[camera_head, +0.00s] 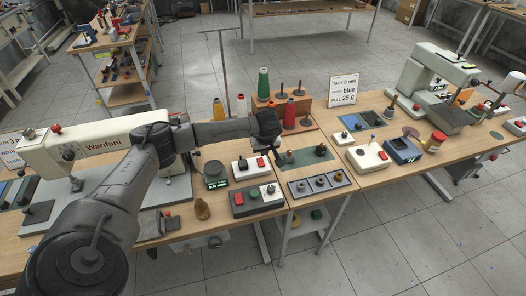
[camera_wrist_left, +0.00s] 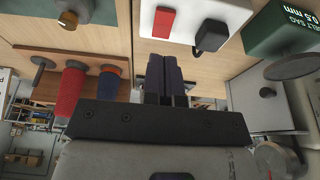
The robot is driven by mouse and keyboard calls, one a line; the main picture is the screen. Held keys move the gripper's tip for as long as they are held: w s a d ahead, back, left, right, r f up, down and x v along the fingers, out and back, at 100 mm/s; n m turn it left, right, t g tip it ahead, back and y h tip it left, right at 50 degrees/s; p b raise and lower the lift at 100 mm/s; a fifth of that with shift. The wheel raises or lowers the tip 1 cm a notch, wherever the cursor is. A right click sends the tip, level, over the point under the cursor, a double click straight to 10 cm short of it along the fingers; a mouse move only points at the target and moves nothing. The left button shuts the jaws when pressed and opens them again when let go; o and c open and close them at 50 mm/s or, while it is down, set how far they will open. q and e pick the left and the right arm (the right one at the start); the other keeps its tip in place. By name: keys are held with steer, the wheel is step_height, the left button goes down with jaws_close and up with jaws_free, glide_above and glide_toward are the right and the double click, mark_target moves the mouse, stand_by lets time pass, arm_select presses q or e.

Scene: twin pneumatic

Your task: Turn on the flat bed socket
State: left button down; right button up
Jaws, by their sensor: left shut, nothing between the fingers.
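A white socket box (camera_head: 249,172) with a red switch (camera_head: 261,161) and a black knob or plug stands on the bench, right of the green-screened gauge. No label on it is readable. The white box also shows at the top of the left wrist view (camera_wrist_left: 186,24), with its red switch (camera_wrist_left: 163,22) and black part (camera_wrist_left: 211,37). The flat bed sewing machine (camera_head: 90,143) is at the left. My left gripper (camera_head: 275,146) is above the bench near the box's right end; its dark fingers (camera_wrist_left: 165,70) are shut and empty, apart from the switch. My right gripper is out of view.
A dark box (camera_head: 238,209) with another red switch sits in front. The gauge (camera_head: 215,174) stands left of the white box. Thread cones, green (camera_head: 263,83) and red (camera_head: 289,114), stand on a rack behind the gripper. A tray with several knobs (camera_head: 320,184) lies front right.

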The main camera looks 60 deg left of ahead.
arm_select(q)
steer(key=v, duration=0.6)
steer(key=shift+d+r+p, duration=0.25)
steer(key=shift+d+p, duration=0.05)
steer(key=shift+p, duration=0.1)
steer(key=shift+s, duration=0.15)
steer(key=s+a+b, duration=0.1)
steer(key=b, duration=0.2)
steer(key=shift+a+r+y, duration=0.1)
steer(key=shift+a+y, duration=0.15)
steer(key=shift+y, duration=0.15)
